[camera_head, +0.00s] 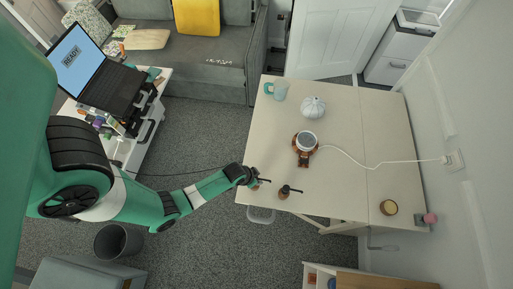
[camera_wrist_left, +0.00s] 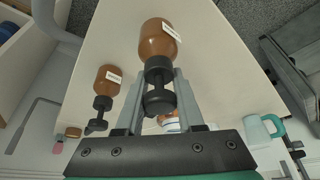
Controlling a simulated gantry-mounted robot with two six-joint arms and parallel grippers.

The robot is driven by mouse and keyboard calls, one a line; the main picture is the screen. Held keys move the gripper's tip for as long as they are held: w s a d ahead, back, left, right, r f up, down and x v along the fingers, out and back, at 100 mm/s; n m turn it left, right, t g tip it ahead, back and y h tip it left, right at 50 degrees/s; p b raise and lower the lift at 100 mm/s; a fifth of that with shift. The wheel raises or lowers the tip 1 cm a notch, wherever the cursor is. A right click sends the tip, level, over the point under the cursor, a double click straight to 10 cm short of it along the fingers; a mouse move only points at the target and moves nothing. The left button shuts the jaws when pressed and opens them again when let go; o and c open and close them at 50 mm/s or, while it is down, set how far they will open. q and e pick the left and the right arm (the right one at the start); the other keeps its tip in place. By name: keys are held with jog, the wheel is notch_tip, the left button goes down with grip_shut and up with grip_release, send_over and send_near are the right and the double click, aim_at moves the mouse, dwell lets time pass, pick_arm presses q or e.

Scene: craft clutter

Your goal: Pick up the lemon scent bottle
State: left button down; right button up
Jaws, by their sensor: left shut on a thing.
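Two brown bottles with black pump tops and white labels are in view; the label text is too small to read, so I cannot tell which is lemon. My left gripper (camera_head: 258,182) is at the table's near left corner. In the left wrist view its fingers (camera_wrist_left: 163,78) are shut on one brown bottle (camera_wrist_left: 158,38) around its black neck and pump. In the head view the gripper mostly hides this bottle. The other brown bottle (camera_wrist_left: 107,80) stands apart on the table, to the right of the gripper in the head view (camera_head: 283,193).
The table (camera_head: 340,200) also holds a teal-handled mug (camera_head: 279,91), a white ribbed object (camera_head: 312,107), a brown-based warmer (camera_head: 304,148) with a white cord (camera_head: 385,162), and a small jar (camera_head: 389,207). A pink-topped object (camera_head: 430,218) is at the right edge. The table's middle is partly clear.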

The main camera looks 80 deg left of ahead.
pick_arm(q)
notch_tip(320, 180, up, 2)
jog(key=shift+r+p, duration=0.2)
jog(key=shift+p, duration=0.55)
jog(key=s+d+r+p, duration=0.8)
jog(key=s+d+r, duration=0.1)
jog(key=s, duration=0.1)
jog(key=shift+d, duration=0.35)
jog(key=shift+r, duration=0.1)
